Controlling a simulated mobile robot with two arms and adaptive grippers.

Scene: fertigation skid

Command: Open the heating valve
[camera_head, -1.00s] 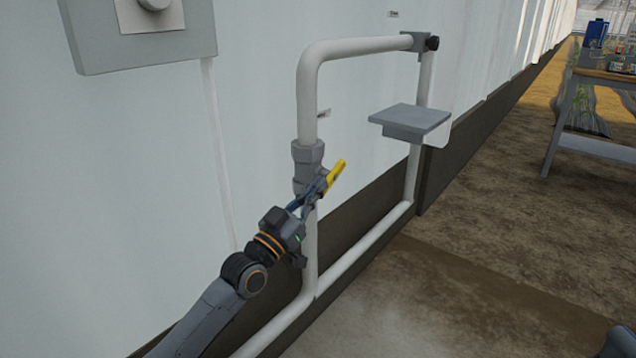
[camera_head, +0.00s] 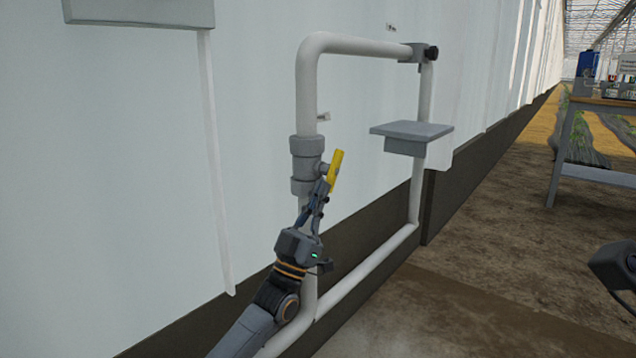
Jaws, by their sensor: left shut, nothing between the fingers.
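The heating valve (camera_head: 306,172) is a grey fitting on the left upright of a white pipe loop by the wall. Its yellow handle (camera_head: 336,168) points up and leans slightly right in the picture, standing out on the valve's right side. My left gripper (camera_head: 321,187) comes from below, fingers pointing up, its tips at the lower end of the handle. The fingers are shut with nothing between them; whether they touch the handle is hard to tell. A dark part of my right arm (camera_head: 615,268) shows at the right edge; its fingers cannot be made out.
The white pipe (camera_head: 360,46) runs up, across and down beside the wall. A small grey shelf (camera_head: 412,130) sits by its right upright. A grey box (camera_head: 140,12) hangs upper left. A table (camera_head: 600,103) stands far right. The floor between is clear.

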